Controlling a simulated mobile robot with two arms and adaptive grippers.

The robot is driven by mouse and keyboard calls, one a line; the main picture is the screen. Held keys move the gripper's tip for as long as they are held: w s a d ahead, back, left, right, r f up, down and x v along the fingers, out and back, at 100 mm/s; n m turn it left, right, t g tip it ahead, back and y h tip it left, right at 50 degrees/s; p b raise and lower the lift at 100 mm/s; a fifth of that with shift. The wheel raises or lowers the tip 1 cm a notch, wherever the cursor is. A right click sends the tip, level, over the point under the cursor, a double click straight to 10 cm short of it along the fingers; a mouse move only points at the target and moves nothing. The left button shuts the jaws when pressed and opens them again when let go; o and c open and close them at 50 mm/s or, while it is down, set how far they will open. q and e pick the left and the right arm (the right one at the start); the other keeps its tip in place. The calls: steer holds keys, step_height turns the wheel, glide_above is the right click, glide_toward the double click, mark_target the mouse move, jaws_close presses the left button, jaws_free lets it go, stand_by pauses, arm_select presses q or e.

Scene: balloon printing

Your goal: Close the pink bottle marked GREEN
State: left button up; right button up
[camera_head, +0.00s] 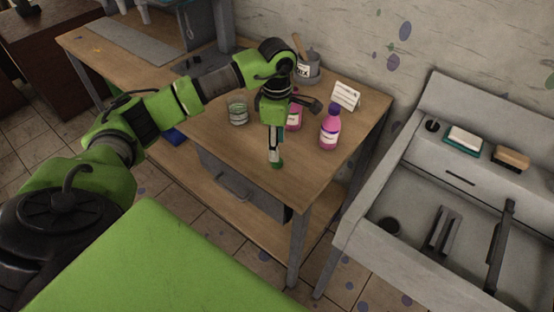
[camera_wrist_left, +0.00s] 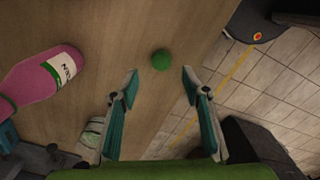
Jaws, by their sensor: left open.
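A pink bottle (camera_head: 294,117) stands on the wooden table, partly hidden behind my left gripper in the head view. In the left wrist view a pink bottle (camera_wrist_left: 30,82) shows at the left, with a white label bearing partly readable letters that look like the end of GREEN. Its top is hard to make out. A small round green cap (camera_head: 278,164) lies on the table near its front edge. My left gripper (camera_head: 274,154) points down over the cap. In the left wrist view its open, empty fingers (camera_wrist_left: 161,75) have the green cap (camera_wrist_left: 161,60) ahead, centred between the tips.
Another pink bottle (camera_head: 330,130) with a purple cap stands to the right. A glass jar (camera_head: 237,112), a tool pot (camera_head: 307,70) and a white card (camera_head: 347,96) are also on the table. A grey sink (camera_head: 470,200) stands at the right.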

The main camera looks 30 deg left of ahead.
arm_select(q)
steer(key=shift+f, duration=0.3)
step_height(320, 180, down, 4)
steer(key=shift+s+f+p, duration=0.1)
steer(key=shift+f+p, duration=0.1)
steer(key=shift+p, duration=1)
steer(key=shift+f, duration=0.25)
arm_select(e)
steer(key=shift+s+a+r, duration=0.1)
steer(key=shift+s+r, duration=0.25)
steer(key=shift+r, duration=0.25)
steer(key=shift+s+r, duration=0.3)
steer(key=shift+r, duration=0.25)
arm_select(q)
steer(key=shift+c, duration=0.4)
steer(key=c, duration=0.7)
arm_select(e)
steer(key=shift+w, duration=0.1)
